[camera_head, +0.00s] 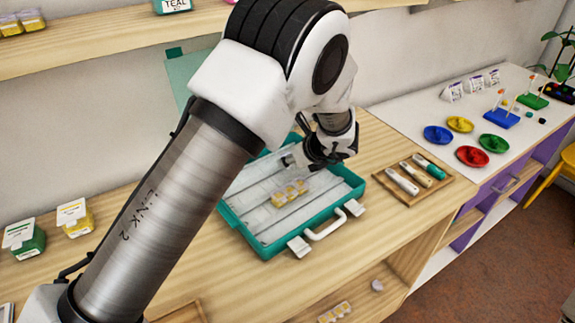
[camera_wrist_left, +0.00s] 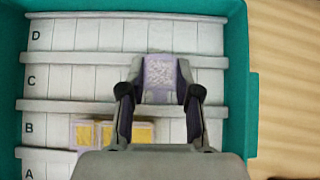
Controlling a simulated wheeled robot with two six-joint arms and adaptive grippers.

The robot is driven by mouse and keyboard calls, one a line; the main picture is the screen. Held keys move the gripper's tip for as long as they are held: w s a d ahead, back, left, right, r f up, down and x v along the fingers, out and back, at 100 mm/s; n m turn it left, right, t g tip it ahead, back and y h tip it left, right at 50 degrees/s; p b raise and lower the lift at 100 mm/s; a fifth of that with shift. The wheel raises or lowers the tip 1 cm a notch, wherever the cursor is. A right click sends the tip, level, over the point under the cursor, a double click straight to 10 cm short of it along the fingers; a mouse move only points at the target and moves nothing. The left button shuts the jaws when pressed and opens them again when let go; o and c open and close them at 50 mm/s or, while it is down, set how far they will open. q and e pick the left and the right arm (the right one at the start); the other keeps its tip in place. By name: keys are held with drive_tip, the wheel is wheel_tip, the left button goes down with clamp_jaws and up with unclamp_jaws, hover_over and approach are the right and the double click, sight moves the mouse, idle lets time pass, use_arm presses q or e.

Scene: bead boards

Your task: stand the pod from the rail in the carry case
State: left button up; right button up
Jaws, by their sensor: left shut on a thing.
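The carry case (camera_head: 235,222) is teal and lies open on the wooden counter, with pale rows marked A to D in the left wrist view (camera_wrist_left: 249,110). My left gripper (camera_head: 300,160) is over the case's back part. In the left wrist view my left gripper (camera_wrist_left: 161,78) is shut on a pale lavender pod (camera_wrist_left: 160,72) with whitish speckled contents, over row C. I cannot tell whether the pod touches the case floor. My right gripper is not in view.
A wooden tray (camera_head: 432,201) with three capped tubes is right of the case. Green and yellow boxes (camera_head: 24,240) stand at left. Several coloured dishes (camera_head: 472,156) are on the white counter. The case's raised lid (camera_head: 190,70) is behind my arm.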

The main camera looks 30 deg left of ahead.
use_arm(q)
drive_tip(key=shift+s+f, duration=0.1)
drive_tip(key=shift+f, duration=1)
clamp_jaws()
drive_tip(key=shift+s+d, duration=0.1)
drive_tip(key=shift+f, duration=0.15)
drive_tip(key=o, duration=1)
unclamp_jaws()
drive_tip(key=shift+c, duration=0.2)
